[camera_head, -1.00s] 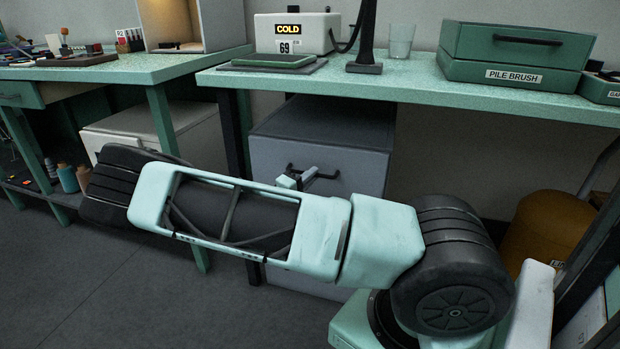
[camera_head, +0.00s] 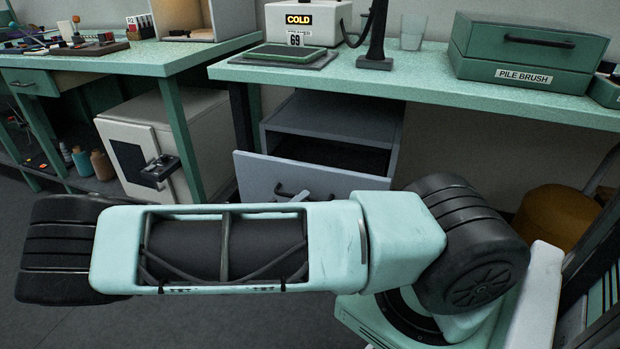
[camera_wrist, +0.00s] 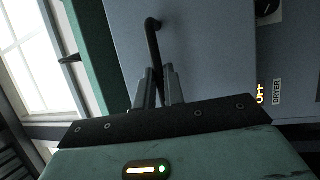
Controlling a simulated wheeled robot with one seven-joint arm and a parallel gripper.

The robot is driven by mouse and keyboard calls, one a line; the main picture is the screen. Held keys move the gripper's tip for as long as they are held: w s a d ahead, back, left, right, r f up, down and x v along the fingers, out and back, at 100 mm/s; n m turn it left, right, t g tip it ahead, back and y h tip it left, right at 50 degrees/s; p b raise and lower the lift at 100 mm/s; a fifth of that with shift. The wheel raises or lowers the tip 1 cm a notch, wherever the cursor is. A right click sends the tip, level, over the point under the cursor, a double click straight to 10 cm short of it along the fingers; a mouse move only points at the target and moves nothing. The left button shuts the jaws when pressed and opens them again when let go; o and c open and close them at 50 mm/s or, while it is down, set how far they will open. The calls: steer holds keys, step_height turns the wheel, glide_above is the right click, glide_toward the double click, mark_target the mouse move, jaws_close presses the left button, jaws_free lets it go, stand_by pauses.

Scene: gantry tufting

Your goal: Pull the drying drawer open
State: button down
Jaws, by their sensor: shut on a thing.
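The drying drawer (camera_head: 262,177) is a grey front under the right-hand bench, pulled part of the way out of its grey cabinet (camera_head: 335,122). Its dark interior shows behind the front. The dark bar handle (camera_head: 283,192) is on the front, partly hidden by my arm. In the wrist view the handle (camera_wrist: 152,35) runs down between my gripper's fingers (camera_wrist: 153,85). My gripper is shut on the handle. In the head view only a small pale part of my gripper (camera_head: 300,197) shows above my arm.
A white cabinet (camera_head: 130,160) with a dark latch stands under the left bench. A label reading DRYER (camera_wrist: 278,97) shows in the wrist view.

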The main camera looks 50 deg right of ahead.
steer(key=s+a+p, duration=0.1)
steer(key=s+a, duration=0.1)
steer(key=a, duration=0.4)
steer(key=s+a+p, duration=0.1)
steer(key=s+a, duration=0.2)
steer(key=a, duration=0.4)
steer(key=shift+s+a, duration=0.2)
steer(key=shift+s, duration=0.1)
steer(key=c, duration=1.5)
jaws_free()
steer(key=a+f, duration=0.1)
steer(key=a, duration=0.4)
steer(key=a+f, duration=0.1)
steer(key=a, duration=0.5)
steer(key=a+f, duration=0.1)
steer(key=a, duration=0.5)
steer(key=shift+w, duration=0.1)
